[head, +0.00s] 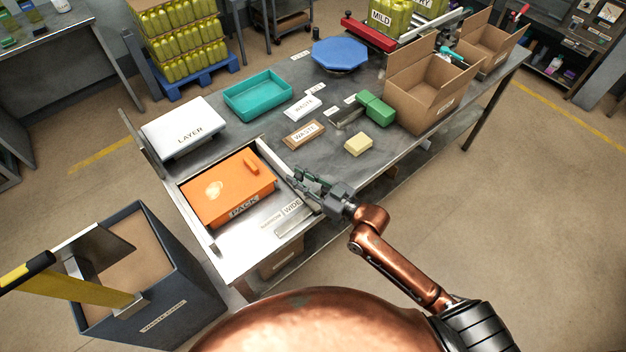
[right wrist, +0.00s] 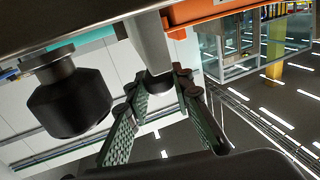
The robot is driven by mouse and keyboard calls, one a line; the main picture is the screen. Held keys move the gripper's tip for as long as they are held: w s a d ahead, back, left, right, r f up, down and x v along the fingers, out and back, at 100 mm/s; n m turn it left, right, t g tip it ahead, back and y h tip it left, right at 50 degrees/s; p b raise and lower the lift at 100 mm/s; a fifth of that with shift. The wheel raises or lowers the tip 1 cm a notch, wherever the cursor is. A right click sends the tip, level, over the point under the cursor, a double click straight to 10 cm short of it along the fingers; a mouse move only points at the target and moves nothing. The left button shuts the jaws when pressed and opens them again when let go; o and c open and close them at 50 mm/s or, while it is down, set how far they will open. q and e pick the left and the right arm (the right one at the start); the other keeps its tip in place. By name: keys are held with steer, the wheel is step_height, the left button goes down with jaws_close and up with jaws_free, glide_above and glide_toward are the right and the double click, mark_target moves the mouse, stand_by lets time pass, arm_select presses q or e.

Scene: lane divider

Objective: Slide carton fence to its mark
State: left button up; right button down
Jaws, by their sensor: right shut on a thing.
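The carton fence (head: 272,160) appears as a pale metal bar along the right side of the lane, beside the orange PACK carton (head: 222,194). My right gripper (head: 308,184) is at the fence's near right part, partly covering it. In the right wrist view my right gripper's two fingers (right wrist: 168,115) are closed around a pale post with a dark end (right wrist: 158,84), which seems to belong to the fence. A WIDE label (head: 291,207) lies on the metal surface just near the gripper, with another small label (head: 270,217) to its left. My left gripper is out of view.
A white LAYER box (head: 184,128) and a teal tray (head: 258,95) stand behind the lane. A dark bin (head: 165,300) stands at lower left.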

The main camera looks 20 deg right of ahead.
steer(key=shift+s+a+p, duration=0.25)
steer(key=shift+a+p, duration=0.15)
steer(key=shift+a, duration=0.25)
steer(key=shift+s+a+p, duration=0.25)
steer(key=shift+a+p, duration=0.1)
steer(key=shift+a, duration=0.3)
steer(key=c, duration=1.6)
jaws_free()
